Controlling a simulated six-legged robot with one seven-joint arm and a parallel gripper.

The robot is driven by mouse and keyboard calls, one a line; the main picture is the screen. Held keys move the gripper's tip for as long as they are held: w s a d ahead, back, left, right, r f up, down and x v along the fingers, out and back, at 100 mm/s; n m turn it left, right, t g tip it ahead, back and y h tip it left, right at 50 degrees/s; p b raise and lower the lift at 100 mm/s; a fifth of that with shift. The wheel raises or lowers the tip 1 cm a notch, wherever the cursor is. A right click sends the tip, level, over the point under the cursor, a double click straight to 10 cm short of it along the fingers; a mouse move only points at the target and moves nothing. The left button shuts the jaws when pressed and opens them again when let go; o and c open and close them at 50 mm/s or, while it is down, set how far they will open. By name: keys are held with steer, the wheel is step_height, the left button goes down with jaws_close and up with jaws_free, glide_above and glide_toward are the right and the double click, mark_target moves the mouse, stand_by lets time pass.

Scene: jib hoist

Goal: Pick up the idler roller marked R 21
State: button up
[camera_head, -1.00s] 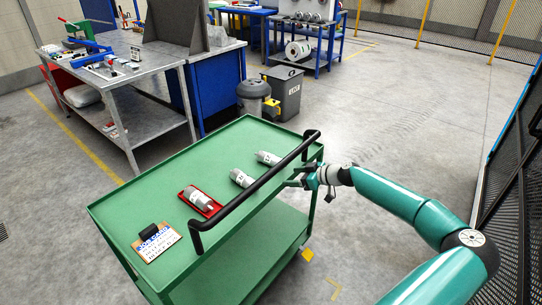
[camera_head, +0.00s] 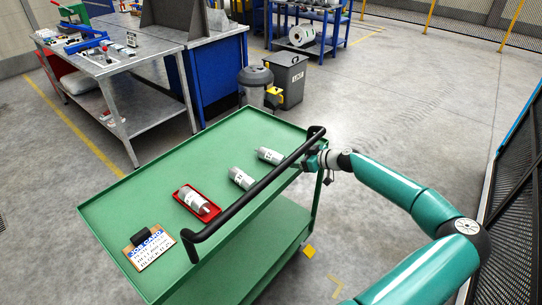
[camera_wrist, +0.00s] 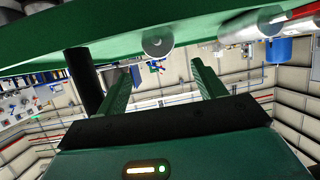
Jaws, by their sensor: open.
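Three grey rollers are on the green cart. One roller (camera_head: 195,200) lies in a small red tray (camera_head: 214,211). A second roller (camera_head: 241,178) lies on bare cart top to its right, and a third (camera_head: 269,155) lies farther back near the black handle. Their labels are too small to read, so I cannot tell which is R 21. My gripper (camera_head: 309,163) is at the cart's right side by the far end of the handle, partly hidden. In the wrist view my gripper (camera_wrist: 163,84) is open and empty. A roller's round end (camera_wrist: 157,42) shows beyond the fingers, with another roller (camera_wrist: 251,25) to the right.
The black handle (camera_head: 250,197) runs along the cart's right side, between my arm and the rollers. A job card clipboard (camera_head: 150,248) lies at the cart's near end. The left part of the green cart top (camera_head: 150,190) is clear. A grey bin (camera_head: 287,80) stands behind.

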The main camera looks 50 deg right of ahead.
mark_target(277, 157)
steer(key=x, duration=0.4)
steer(key=shift+w+f, duration=0.15)
steer(key=shift+f, duration=0.1)
steer(key=shift+w+a+f, duration=0.15)
steer(key=shift+w+a, duration=0.05)
steer(key=shift+w, duration=0.1)
steer(key=x, duration=0.3)
steer(key=shift+w+a+f, duration=0.1)
steer(key=shift+w+f, duration=0.35)
steer(key=shift+w, duration=0.15)
steer(key=shift+c, duration=0.4)
steer(key=c, duration=1.2)
